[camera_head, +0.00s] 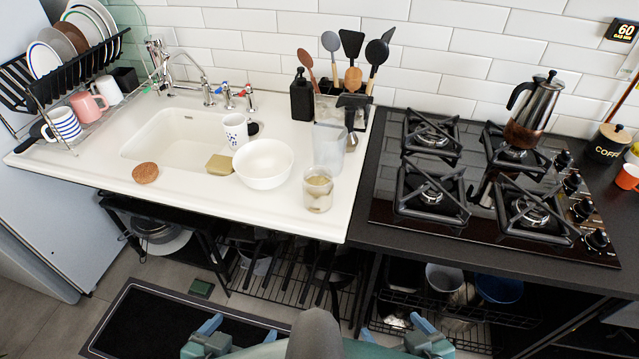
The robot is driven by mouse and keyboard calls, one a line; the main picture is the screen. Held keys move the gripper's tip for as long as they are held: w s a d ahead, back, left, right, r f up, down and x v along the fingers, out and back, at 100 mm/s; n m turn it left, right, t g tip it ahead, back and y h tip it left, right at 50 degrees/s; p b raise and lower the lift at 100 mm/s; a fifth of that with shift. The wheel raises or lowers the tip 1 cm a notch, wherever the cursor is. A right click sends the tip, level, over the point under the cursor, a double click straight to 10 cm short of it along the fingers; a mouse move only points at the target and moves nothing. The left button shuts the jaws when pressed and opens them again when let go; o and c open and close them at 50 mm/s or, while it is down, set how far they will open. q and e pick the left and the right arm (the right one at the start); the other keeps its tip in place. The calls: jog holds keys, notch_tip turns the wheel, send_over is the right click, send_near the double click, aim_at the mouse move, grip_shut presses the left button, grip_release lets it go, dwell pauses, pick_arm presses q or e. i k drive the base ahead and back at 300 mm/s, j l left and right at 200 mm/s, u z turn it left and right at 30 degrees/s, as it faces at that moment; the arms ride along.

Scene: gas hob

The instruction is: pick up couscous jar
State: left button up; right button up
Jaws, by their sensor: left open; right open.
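A clear glass jar (318,190) with pale beige contents stands upright near the front edge of the white counter; I take it for the couscous jar. No lid shows on it. A round cork-coloured piece (145,172) lies apart at the left, near the sink. My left gripper (243,329) is open and empty at the bottom of the view, below the counter front. My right gripper (392,328) is open and empty at the bottom, right of the left one. Both are well short of the jar.
A white bowl (263,164) stands left of the jar, and a clear pitcher (328,148) stands close behind it. A utensil holder (330,105) is further back. The gas hob (480,190) with a moka pot (534,105) is at the right. Open shelves lie under the counter.

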aim_at(318, 190)
jog(key=i+j+z, duration=0.15)
jog(key=j, duration=0.2)
jog(key=i+j+z, duration=0.15)
jog(key=j, duration=0.2)
jog(key=i+j+z, duration=0.1)
jog(key=j, duration=0.3)
jog(key=j+z, duration=0.15)
jog(key=j, duration=0.25)
jog(key=i, duration=0.05)
